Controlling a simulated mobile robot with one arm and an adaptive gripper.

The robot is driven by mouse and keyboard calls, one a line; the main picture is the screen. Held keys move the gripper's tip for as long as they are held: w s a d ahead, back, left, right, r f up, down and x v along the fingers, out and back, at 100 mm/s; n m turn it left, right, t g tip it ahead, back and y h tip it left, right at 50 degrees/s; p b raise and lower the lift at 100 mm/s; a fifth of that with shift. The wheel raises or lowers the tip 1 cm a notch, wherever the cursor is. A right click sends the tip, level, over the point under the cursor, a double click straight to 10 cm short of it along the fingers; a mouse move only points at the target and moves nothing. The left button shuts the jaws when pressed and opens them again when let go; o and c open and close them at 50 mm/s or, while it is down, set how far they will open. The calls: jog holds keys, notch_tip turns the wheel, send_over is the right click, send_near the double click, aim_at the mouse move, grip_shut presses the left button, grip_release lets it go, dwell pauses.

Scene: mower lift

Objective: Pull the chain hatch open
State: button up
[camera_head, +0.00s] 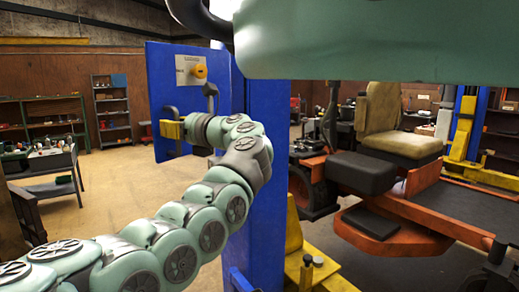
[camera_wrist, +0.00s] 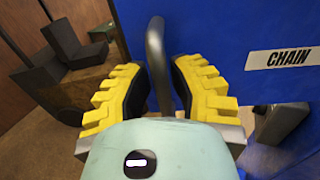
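The chain hatch is a blue panel (camera_wrist: 225,25) with a white "CHAIN" label (camera_wrist: 283,58) on the right in the wrist view. A grey bent bar handle (camera_wrist: 155,45) stands out from the blue surface. My gripper (camera_wrist: 161,95) has yellow ridged fingers with dark inner pads, one on each side of the handle. The fingers are apart, and the handle runs between them without a clear grip on it. In the head view my gripper (camera_head: 172,129) is at the lower part of the blue panel (camera_head: 158,80). My wrist hides part of the panel there.
A plate with a yellow knob (camera_head: 200,71) sits higher on the blue panel, with a grey lever (camera_head: 210,90) below it. An orange mower (camera_head: 425,215) stands at the right. Shelves (camera_head: 111,105) and a bench (camera_head: 50,160) are at the left, with open floor between.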

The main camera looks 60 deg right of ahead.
jog(key=o, duration=0.4)
jog(key=shift+c, duration=0.2)
jog(key=shift+s+d+f, duration=0.1)
jog(key=s, duration=1.2)
jog(key=shift+d, duration=0.3)
jog(key=shift+w, duration=0.15)
